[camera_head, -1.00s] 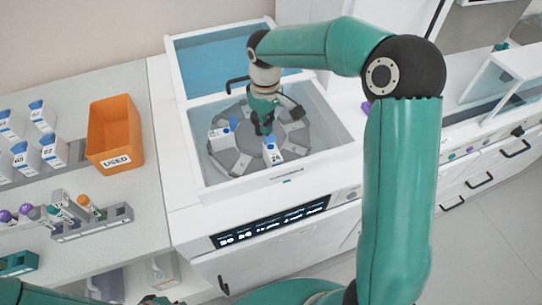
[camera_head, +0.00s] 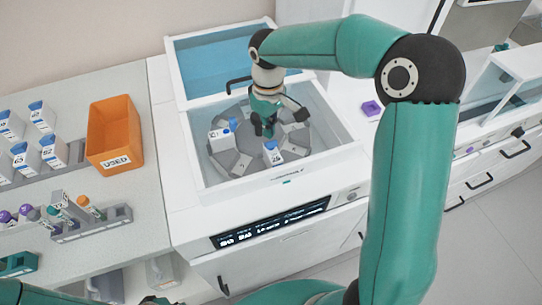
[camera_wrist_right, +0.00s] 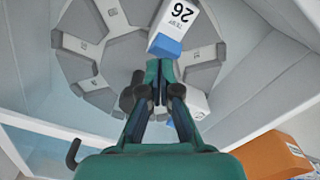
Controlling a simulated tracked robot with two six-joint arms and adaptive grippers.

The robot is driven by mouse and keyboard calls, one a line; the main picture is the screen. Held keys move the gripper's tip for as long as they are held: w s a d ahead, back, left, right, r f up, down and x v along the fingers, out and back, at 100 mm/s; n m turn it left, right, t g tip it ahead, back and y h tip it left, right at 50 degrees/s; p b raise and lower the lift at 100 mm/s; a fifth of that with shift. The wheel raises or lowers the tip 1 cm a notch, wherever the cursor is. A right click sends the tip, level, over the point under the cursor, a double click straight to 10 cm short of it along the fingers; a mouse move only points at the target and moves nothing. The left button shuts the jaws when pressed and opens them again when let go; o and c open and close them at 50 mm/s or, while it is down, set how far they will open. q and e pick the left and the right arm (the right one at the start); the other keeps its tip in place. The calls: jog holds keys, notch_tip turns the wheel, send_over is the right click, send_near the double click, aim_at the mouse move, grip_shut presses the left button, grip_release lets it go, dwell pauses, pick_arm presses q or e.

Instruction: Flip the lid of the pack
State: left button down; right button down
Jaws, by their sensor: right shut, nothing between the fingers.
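The pack (camera_head: 272,155), white with a blue lid and the number 26, stands in a slot of the round grey carousel (camera_head: 235,160) inside the open well. My right gripper (camera_head: 266,132) points down into the well just behind the pack. In the right wrist view, its shut, empty fingertips (camera_wrist_right: 158,72) are beside the blue lid (camera_wrist_right: 166,46) of the pack (camera_wrist_right: 180,20). I cannot tell whether they touch it, or whether the lid is up or down. A second white pack (camera_head: 221,139) with a blue lid is at the carousel's left. My left gripper is out of view.
The machine's raised blue cover (camera_head: 200,68) stands behind the well. An orange bin (camera_head: 115,140) marked USED, several white packs (camera_head: 53,150) and a grey tube rack (camera_head: 95,225) are on the left bench. A purple item (camera_head: 371,108) lies right of the well.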

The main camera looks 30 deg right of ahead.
jog(key=shift+s+f+b, duration=0.25)
jog(key=shift+f+b, duration=0.05)
jog(key=shift+b, duration=0.05)
jog(key=shift+f, duration=0.1)
jog(key=shift+f+b, duration=0.6)
jog(key=shift+f, duration=0.05)
jog(key=shift+r+p, duration=3.1)
jog(key=shift+r, duration=0.6)
jog(key=shift+a, duration=0.1)
